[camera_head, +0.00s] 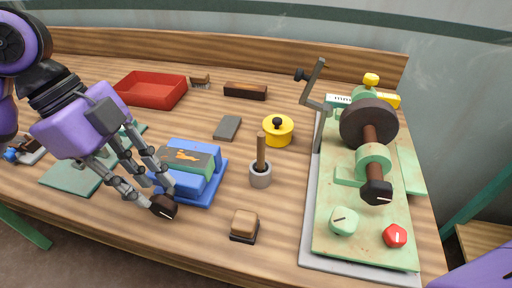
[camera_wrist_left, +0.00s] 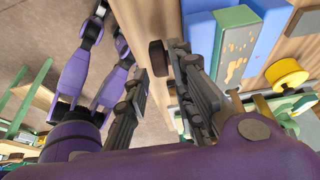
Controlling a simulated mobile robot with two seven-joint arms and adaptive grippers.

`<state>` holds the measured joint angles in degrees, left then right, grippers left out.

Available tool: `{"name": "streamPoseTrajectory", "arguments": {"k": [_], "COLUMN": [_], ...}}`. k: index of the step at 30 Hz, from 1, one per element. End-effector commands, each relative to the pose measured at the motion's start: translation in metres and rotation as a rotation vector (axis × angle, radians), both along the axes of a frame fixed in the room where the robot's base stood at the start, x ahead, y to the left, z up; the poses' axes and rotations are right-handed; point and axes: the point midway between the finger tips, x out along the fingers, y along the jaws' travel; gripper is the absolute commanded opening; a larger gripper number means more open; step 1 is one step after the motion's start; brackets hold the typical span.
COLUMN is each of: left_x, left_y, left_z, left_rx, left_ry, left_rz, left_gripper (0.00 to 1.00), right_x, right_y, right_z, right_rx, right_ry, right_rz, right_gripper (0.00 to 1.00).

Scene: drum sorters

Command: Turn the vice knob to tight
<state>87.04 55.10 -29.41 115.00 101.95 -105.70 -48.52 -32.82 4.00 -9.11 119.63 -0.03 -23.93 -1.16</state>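The vice (camera_head: 212,184) is blue and stands near the table's front edge, with a worn green block (camera_head: 188,158) between its jaws. Its dark knob (camera_head: 163,208), with a white mark line, sticks out at the front. In the left wrist view the knob (camera_wrist_left: 156,58) shows between and beyond the fingertips, partly behind one finger. My left gripper (camera_head: 160,193) is open, its fingertips close around the knob; I cannot tell whether they touch it. The vice's blue body (camera_wrist_left: 268,28) and the green block (camera_wrist_left: 236,42) also show there.
A mortar with a wooden pestle (camera_head: 260,174), a brush (camera_head: 244,226) and a yellow lidded pot (camera_head: 278,130) stand right of the vice. A green machine (camera_head: 326,242) with several knobs fills the table's right. A red tray (camera_head: 150,90) is at the back.

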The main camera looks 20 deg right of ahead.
Motion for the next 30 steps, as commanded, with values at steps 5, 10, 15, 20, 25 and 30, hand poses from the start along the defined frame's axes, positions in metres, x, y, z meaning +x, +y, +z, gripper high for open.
{"name": "streamPoseTrajectory", "arguments": {"k": [5, 10, 15, 20, 25, 30], "left_x": [-0.007, -0.01, -0.011, -0.011, -0.011, -0.011], "left_y": [-0.009, -0.014, -0.016, -0.016, -0.016, -0.016], "left_z": [-0.029, -0.044, -0.047, -0.047, -0.047, -0.046], "left_rx": [0.0, 0.001, 0.0, 0.0, 0.0, 0.001], "left_ry": [0.002, 0.001, -0.001, -0.001, -0.001, -0.002], "left_rz": [-0.001, 0.001, 0.001, 0.001, 0.001, 0.0], "left_gripper": [0.23, 0.23, 0.23, 0.23, 0.01, 0.0], "right_x": [-0.007, -0.005, 0.001, 0.001, 0.0, -0.001], "right_y": [-0.001, -0.001, -0.001, -0.001, -0.001, -0.001], "right_z": [-0.008, -0.009, -0.005, -0.004, -0.005, -0.006], "right_rx": [0.001, 0.001, 0.002, 0.001, 0.001, 0.001], "right_ry": [0.016, 0.012, -0.001, -0.001, 0.001, 0.004], "right_rz": [-0.003, -0.005, -0.006, -0.006, -0.006, -0.006], "right_gripper": [0.4, 0.4, 0.4, 0.4, 0.4, 0.4]}}
